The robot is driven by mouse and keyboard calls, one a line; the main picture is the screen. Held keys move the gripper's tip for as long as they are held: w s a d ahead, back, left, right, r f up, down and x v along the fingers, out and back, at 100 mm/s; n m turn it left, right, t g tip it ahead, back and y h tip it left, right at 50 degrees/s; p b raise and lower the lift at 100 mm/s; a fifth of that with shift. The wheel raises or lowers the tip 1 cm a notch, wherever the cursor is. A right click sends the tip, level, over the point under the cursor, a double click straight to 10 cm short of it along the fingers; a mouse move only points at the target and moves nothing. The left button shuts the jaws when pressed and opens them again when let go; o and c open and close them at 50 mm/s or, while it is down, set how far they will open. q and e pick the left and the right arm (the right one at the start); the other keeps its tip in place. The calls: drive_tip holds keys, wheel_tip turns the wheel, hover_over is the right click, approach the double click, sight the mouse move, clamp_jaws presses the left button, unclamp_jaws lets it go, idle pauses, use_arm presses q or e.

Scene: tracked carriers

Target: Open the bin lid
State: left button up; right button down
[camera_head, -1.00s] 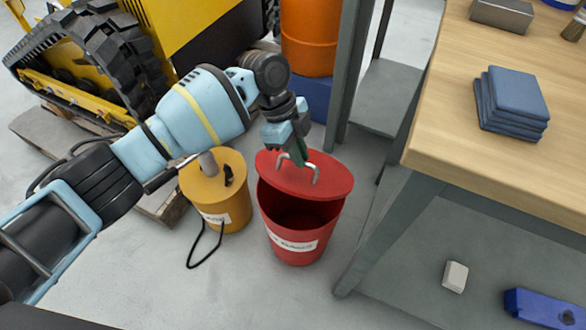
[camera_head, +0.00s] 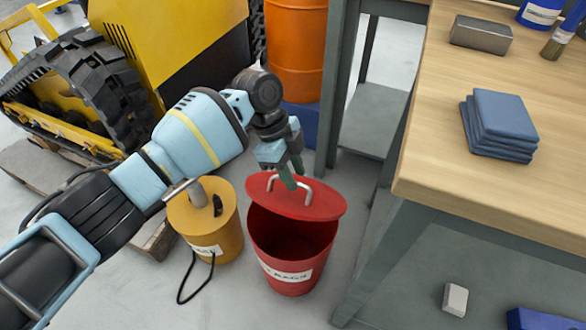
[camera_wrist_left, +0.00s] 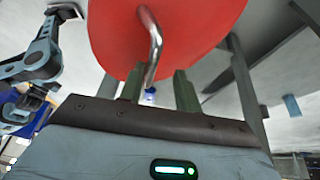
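The red bin (camera_head: 292,268) stands on the floor with its lid (camera_head: 318,208) raised at a slant, so its dark inside shows at the front. A bent metal handle (camera_head: 305,190) sits on the lid's upper face. My left gripper (camera_head: 291,176) is at the handle, above the lid. In the left wrist view its two green fingers (camera_wrist_left: 159,90) stand apart with a clear gap, and the handle (camera_wrist_left: 155,45) rises beyond that gap against the red lid (camera_wrist_left: 190,30). I see no firm grip on the handle.
A yellow can (camera_head: 205,222) with a black hose stands just left of the bin. A workbench (camera_head: 440,185) with folded blue cloths (camera_head: 500,125) is at right. An orange drum (camera_head: 296,50) and a yellow tracked machine (camera_head: 190,50) are behind. Floor in front is clear.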

use_arm(q)
drive_tip(key=shift+r, duration=0.35)
use_arm(e)
drive_tip(key=shift+r, duration=0.1)
